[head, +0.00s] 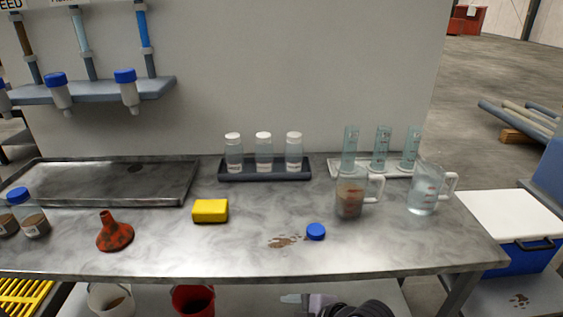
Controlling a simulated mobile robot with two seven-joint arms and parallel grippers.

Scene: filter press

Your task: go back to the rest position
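Neither of my grippers shows in the head view, and no arm of mine can be made out over the bench. The steel bench (200,255) stands in front of me. On it are a red-brown stained funnel (115,232), a yellow sponge-like block (210,211) and a blue cap (316,231) beside a brown spill (285,241). A jug with brown liquid (350,198) and a jug with clear liquid (424,195) stand at the right. Bottles with brown contents (34,222) stand at the left edge, partly cut off.
A dark rack (264,174) holds three white-capped bottles. A pale tray (337,172) holds three cylinders. An empty sink tray (110,185) lies at the back left. Below are a white bucket (108,298), a red bucket (193,299) and a dark coil (352,309). A blue cooler (525,258) stands right.

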